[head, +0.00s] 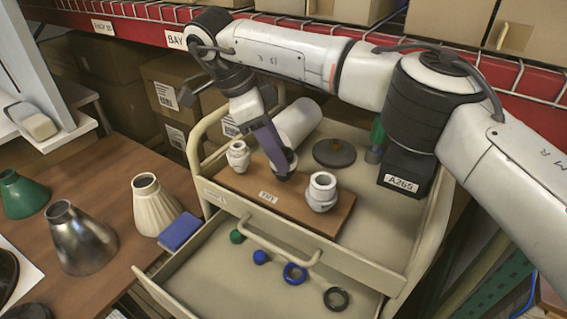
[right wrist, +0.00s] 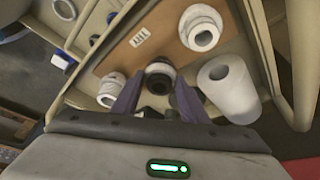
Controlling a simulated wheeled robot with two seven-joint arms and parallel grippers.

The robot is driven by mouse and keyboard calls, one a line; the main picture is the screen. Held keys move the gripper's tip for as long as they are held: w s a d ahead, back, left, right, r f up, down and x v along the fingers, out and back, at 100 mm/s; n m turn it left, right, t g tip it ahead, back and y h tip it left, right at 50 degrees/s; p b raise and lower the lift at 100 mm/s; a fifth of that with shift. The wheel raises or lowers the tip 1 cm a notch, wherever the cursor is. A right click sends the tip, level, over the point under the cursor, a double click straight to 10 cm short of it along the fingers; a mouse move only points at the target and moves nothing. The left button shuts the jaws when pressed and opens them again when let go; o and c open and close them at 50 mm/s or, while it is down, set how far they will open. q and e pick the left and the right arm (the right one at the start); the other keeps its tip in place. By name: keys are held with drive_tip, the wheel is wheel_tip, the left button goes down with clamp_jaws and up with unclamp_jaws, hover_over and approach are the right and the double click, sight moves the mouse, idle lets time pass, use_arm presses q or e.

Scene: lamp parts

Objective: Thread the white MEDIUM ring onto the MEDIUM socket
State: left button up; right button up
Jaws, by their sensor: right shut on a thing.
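A wooden board (head: 255,208) with a small label lies on the cart top and bears a row of pale sockets. One socket (head: 238,157) stands at the left end and another (head: 322,190) at the right end. My right gripper (head: 284,174) points down at the middle of the board, shut on a pale ring (head: 291,157) at the middle position. In the right wrist view, the middle socket (right wrist: 158,74) with a dark top shows between the fingers. The fingers hide most of the ring, so I cannot tell how far it sits around the socket. My left gripper is out of view.
A white roll (head: 298,121) lies close behind the gripper, with a dark disc (head: 334,153) beside it. The open drawer (head: 215,290) holds a blue ring (head: 294,273), a black ring (head: 336,298) and small green and blue pieces. Lampshades stand on the left table.

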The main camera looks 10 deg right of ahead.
drive_tip(key=m+g, duration=0.1)
drive_tip(key=m, duration=0.3)
drive_tip(key=shift+w+f+g+y, duration=0.15)
drive_tip(key=shift+f+g+y, duration=0.25)
drive_tip(key=o, duration=1)
drive_tip(key=shift+o, duration=0.2)
drive_tip(key=shift+w, duration=0.1)
drive_tip(key=shift+r, duration=0.15)
